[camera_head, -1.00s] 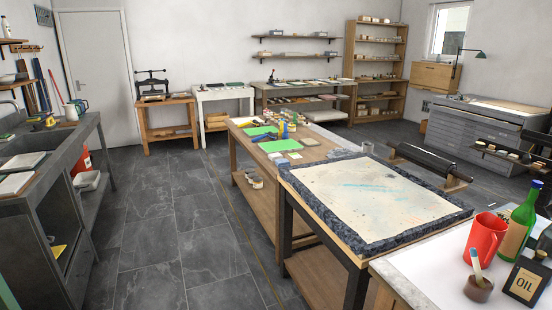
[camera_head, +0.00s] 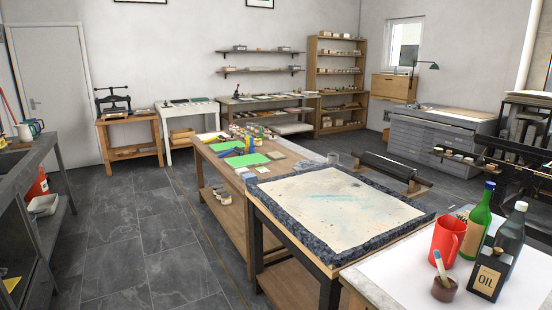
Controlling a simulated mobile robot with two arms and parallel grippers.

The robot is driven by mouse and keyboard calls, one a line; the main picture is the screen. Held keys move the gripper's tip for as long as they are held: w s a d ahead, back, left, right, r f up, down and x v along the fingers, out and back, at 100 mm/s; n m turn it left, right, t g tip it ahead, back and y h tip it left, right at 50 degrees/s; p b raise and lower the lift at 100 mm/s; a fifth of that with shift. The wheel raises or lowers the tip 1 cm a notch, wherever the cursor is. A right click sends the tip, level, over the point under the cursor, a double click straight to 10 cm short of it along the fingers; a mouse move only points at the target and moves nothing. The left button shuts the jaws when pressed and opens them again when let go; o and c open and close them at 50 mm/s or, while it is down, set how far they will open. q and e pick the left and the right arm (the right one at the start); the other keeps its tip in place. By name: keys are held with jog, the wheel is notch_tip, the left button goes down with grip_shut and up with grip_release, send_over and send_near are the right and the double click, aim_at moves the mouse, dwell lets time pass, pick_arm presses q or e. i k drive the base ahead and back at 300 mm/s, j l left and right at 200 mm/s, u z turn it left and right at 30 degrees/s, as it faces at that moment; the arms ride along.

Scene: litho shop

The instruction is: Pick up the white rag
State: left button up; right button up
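I cannot make out a white rag for certain in this view. A pale flat piece (camera_head: 211,136) lies at the far end of the long wooden table (camera_head: 222,163), too small to tell what it is. Neither of my grippers is in view.
A pale slab with a dark rough edge (camera_head: 340,205) fills the near table. Grey floor (camera_head: 130,225) at left is open.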

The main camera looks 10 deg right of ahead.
aim_at(243, 171)
jog(key=i+j+u, duration=0.2)
jog(key=i, duration=1)
jog(key=l, duration=0.1)
